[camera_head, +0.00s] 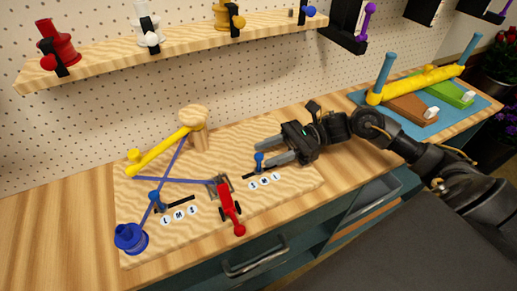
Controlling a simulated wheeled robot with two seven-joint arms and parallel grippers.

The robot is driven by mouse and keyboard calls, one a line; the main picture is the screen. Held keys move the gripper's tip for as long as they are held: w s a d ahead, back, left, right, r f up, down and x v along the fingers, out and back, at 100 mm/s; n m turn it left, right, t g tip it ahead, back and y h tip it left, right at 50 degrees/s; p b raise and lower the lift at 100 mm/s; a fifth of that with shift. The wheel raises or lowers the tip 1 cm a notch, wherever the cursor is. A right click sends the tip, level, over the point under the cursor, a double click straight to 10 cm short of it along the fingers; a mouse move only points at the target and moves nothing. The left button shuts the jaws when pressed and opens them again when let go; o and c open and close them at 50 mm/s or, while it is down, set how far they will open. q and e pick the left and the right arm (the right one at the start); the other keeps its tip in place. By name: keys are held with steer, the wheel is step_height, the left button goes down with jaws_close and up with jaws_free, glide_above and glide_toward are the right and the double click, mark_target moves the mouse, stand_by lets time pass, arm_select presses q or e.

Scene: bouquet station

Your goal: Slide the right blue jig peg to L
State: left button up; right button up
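The right blue jig peg (259,158) stands upright in a short dark slot on the wooden jig board (300,193). The peg is near the middle of the slot. My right gripper (261,155) reaches in from the right with its two fingers apart. The peg is at the fingertips, close to the nearer finger; I cannot tell whether they touch. The left blue peg (155,198) stands in its own slot with lettered discs. My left gripper is not in view.
A yellow arm on a wooden post (195,125), a purple cord (170,180), a blue spool (130,238) and a red-handled clamp (229,205) occupy the board's left and middle. A shelf with spools (180,42) hangs behind. A blue mat (398,118) holds a yellow-barred fixture at right.

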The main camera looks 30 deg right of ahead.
mark_target(259, 155)
steer(key=shift+a+r+p, duration=0.15)
steer(key=shift+a+p, duration=0.2)
steer(key=shift+a, duration=1.25)
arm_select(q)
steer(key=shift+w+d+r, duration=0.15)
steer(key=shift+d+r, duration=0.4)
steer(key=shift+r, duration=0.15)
arm_select(e)
jaws_close()
